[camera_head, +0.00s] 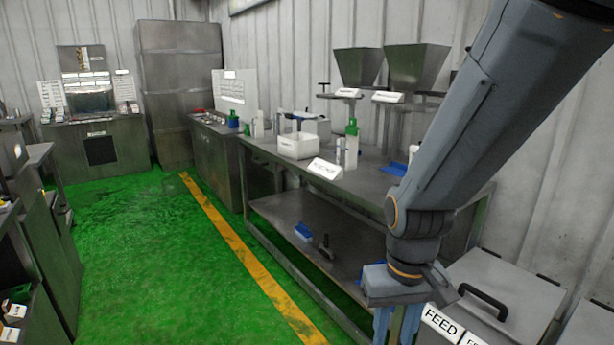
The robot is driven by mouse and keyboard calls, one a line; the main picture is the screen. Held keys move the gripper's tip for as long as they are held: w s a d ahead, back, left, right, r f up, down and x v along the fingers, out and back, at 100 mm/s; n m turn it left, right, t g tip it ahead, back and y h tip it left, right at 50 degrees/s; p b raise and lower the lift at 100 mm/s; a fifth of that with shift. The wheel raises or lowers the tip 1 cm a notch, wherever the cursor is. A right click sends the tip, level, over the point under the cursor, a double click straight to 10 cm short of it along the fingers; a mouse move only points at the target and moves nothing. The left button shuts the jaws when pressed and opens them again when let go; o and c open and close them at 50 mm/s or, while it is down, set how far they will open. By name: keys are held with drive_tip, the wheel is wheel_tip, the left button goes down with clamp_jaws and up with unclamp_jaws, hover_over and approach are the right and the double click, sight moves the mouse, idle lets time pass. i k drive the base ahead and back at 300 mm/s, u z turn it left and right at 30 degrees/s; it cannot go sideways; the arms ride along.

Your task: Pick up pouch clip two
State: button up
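I cannot pick out any pouch clip, or one marked two, in this view; small items on the benches are too small to tell. My gripper (396,326) hangs pointing down at the bottom edge, right of the middle. Its two blue fingers are apart with a gap between them. The fingertips are cut off by the frame edge, and I see nothing held in the visible part. My arm covers the right end of the long steel bench (350,184).
The bench holds a white box (298,146), a label sign (325,169) and green-topped bottles. Blue items (303,231) lie on its lower shelf. Hoppers (417,66) stand behind. FEED-labelled bins (508,283) are right of my gripper. Green floor with a yellow line (235,241) is clear at left.

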sight(352, 129)
drive_tip(key=z, duration=0.45)
drive_tip(key=k, duration=1.1)
drive_tip(key=u, duration=0.6)
drive_tip(key=i, duration=1.65)
drive_tip(key=z, duration=0.65)
